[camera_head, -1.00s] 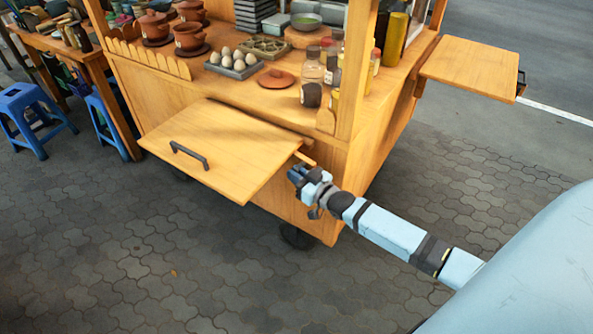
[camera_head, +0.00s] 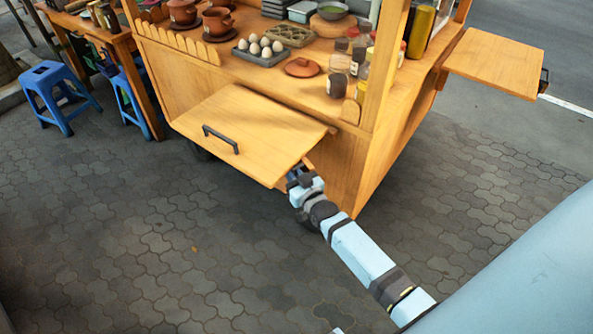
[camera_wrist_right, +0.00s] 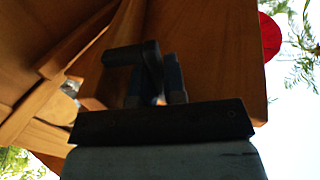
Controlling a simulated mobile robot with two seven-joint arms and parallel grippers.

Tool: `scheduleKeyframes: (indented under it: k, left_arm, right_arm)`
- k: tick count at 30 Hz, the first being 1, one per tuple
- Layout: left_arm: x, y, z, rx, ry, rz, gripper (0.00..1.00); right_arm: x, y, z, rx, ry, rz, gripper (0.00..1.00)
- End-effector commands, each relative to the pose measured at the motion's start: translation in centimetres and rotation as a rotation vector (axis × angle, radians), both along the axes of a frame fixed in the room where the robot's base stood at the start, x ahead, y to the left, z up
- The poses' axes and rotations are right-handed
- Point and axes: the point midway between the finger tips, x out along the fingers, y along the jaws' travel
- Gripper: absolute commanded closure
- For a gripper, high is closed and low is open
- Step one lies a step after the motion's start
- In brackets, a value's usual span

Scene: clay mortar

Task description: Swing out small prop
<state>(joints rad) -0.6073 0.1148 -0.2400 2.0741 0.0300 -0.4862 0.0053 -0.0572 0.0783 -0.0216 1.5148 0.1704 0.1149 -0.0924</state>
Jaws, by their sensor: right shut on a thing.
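A wooden flap (camera_head: 245,125) with a dark handle (camera_head: 220,139) juts out from the near side of the cart. A small wooden piece, seemingly the small prop (camera_head: 309,164), shows under the flap's right end, mostly hidden. My right gripper (camera_head: 298,173) is at this piece, below the flap's right corner. In the right wrist view my right gripper (camera_wrist_right: 158,85) is shut on a dark grip (camera_wrist_right: 128,53) against the wood, seemingly the prop's handle; the contact is dark and partly hidden. My left gripper is not in view.
The cart counter (camera_head: 230,72) carries an egg tray (camera_head: 262,51), jars and pots. Another flap (camera_head: 495,62) stands out at the far right. Blue stools (camera_head: 58,95) stand by a side table at left. The paving (camera_head: 150,235) in front is clear.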

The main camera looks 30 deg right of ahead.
Motion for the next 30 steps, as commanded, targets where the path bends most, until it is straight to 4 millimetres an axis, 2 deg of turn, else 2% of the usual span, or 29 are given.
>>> scheduleKeyframes:
  k: [1,5,6,9,20,23,30]
  left_arm:
    - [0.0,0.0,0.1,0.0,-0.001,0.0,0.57]
    - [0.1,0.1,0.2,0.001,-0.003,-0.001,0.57]
    - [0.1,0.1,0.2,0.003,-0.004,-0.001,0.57]
    - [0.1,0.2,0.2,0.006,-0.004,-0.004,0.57]
    - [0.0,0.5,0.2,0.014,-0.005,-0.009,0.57]
    - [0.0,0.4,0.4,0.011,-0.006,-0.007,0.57]
    - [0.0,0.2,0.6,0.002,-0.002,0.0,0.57]
  right_arm:
    - [0.3,-0.1,0.6,0.0,-0.011,-0.001,1.0]
    - [0.3,-0.1,0.6,0.0,-0.011,0.0,1.0]
    - [0.3,-0.1,0.6,0.0,-0.011,0.0,0.81]
    - [0.2,-0.1,0.4,0.0,-0.008,0.0,0.63]
    - [-0.6,0.0,0.1,0.0,-0.002,0.001,0.63]
    - [-1.9,-0.1,0.0,0.0,0.0,0.001,0.63]
    - [-7.4,-0.1,0.1,-0.001,0.0,0.001,0.63]
